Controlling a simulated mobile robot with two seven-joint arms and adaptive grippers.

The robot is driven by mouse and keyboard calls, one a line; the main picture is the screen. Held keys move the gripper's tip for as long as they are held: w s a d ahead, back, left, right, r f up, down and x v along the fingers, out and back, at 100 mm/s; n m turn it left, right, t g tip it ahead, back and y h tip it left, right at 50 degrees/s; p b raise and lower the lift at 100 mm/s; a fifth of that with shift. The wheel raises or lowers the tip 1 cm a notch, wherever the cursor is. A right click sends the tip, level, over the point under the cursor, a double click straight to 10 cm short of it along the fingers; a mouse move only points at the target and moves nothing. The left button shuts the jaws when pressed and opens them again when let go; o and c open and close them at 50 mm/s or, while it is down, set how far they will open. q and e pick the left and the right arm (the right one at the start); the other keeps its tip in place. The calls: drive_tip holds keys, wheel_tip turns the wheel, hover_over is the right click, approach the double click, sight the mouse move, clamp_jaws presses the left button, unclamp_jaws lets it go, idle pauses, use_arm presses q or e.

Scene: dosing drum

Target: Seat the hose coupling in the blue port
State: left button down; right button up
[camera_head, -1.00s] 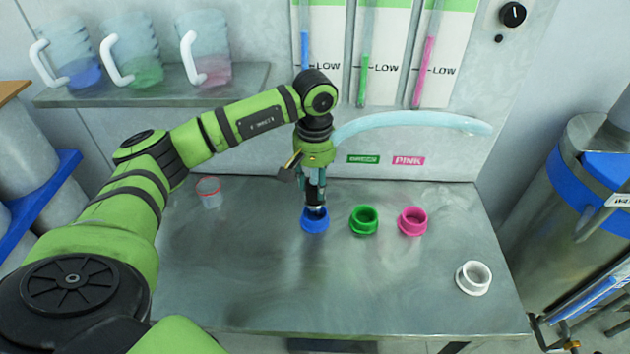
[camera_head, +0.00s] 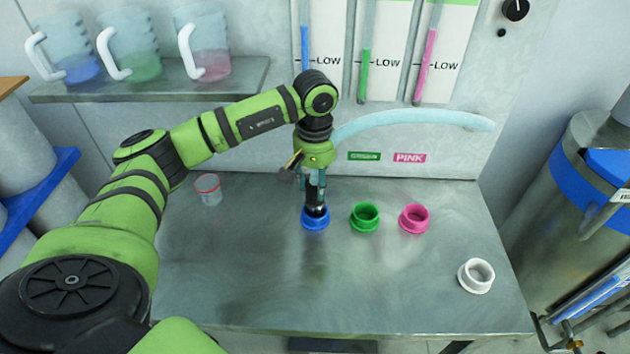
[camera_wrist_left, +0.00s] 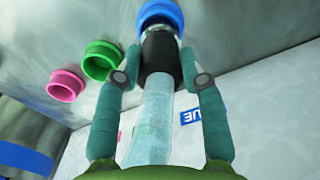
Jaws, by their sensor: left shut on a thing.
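The blue port (camera_head: 315,223) stands on the steel bench below my left gripper (camera_head: 315,190). The gripper points down and is shut on the hose coupling (camera_head: 316,205), a dark collar. In the left wrist view, the coupling (camera_wrist_left: 159,52) sits between the two fingertips (camera_wrist_left: 155,80), with a pale end at the mouth of the blue port (camera_wrist_left: 161,16). How deep it sits is hidden. The pale blue hose (camera_head: 410,118) runs from the gripper to the wall at the right; it also shows in the left wrist view (camera_wrist_left: 152,115). My right gripper is not in view.
A green port (camera_head: 365,218) and a pink port (camera_head: 414,219) stand to the right of the blue one. A white ring (camera_head: 476,276) sits at the front right, a clear cup (camera_head: 208,190) at the left. The bench front (camera_head: 330,290) is clear.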

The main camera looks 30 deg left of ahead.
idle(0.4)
use_arm(q)
drive_tip(key=shift+f+b, duration=1)
drive_tip(key=shift+f, duration=0.05)
drive_tip(key=c, duration=0.7)
unclamp_jaws()
drive_tip(key=shift+r+p, duration=2)
drive_tip(key=shift+r, duration=1.55)
drive_tip(key=shift+s+f, duration=0.1)
